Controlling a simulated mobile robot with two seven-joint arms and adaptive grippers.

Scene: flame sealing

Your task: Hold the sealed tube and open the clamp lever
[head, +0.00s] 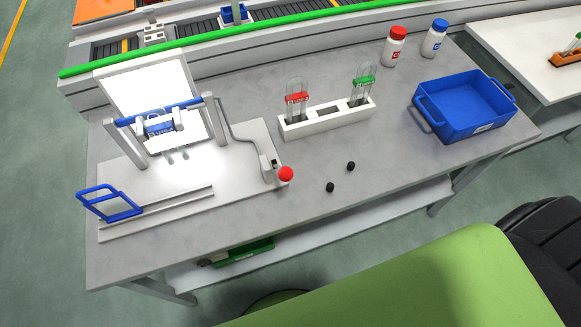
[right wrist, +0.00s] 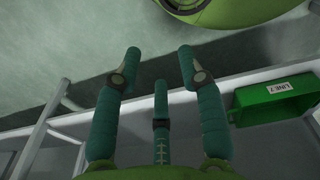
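In the head view a blue-labelled piece (head: 160,124), which looks like the tube, sits at the blue clamp bar (head: 180,107) of the sealing stand. Clear glass ends show just below it; whether they are sealed is too small to tell. The clamp lever (head: 263,162) has a red knob (head: 286,174) and stands at the right end of the white base plate (head: 220,165). My right gripper (right wrist: 160,60) shows only in the right wrist view, its three teal fingers apart with nothing between them, away from the stand. My left gripper is out of view.
A white rack (head: 328,119) holds a red-labelled and a green-labelled tube. Two black caps (head: 351,166) lie near the lever. A blue tray (head: 428,118) and bottles (head: 395,46) stand right. A blue frame handle (head: 110,203) is left. A green bin (right wrist: 270,100) sits below the tabletop.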

